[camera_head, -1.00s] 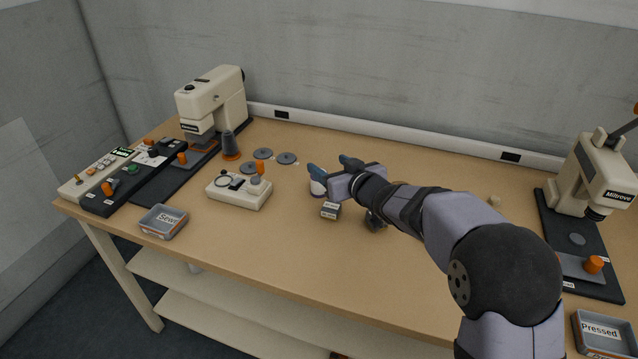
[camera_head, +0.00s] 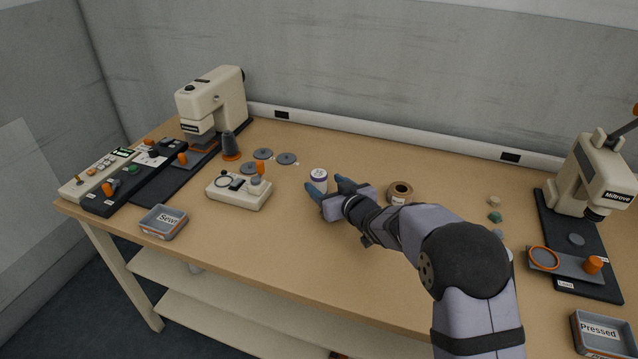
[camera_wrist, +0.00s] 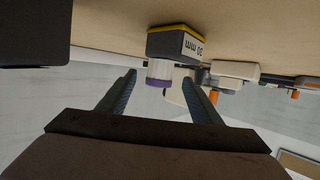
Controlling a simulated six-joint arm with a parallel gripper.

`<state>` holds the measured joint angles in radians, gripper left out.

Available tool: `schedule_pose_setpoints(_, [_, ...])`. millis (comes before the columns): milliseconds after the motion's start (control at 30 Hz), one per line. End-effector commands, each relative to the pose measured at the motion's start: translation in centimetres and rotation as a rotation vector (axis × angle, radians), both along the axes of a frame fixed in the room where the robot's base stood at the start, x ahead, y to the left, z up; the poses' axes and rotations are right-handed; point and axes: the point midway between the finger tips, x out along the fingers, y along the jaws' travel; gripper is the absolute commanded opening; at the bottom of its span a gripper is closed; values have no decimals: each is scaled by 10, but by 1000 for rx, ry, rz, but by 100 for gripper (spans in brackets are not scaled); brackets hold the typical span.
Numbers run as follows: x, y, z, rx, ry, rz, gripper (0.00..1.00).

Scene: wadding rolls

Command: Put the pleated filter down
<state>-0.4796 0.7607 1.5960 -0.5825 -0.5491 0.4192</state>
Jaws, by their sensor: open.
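A brown roll (camera_head: 399,192) stands right of my gripper. A cream device (camera_head: 239,191) and several grey discs (camera_head: 263,154) lie to the left. Trays marked "Sewn" (camera_head: 163,222) and "Pressed" (camera_head: 603,334) sit at the front edges. The front middle of the bench is clear.

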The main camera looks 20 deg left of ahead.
Motion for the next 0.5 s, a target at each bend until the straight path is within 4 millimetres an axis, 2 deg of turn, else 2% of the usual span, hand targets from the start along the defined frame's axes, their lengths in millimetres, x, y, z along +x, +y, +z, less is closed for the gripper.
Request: schedule_pose_setpoints(500, [31, 31, -10, 0, 0, 1, 59])
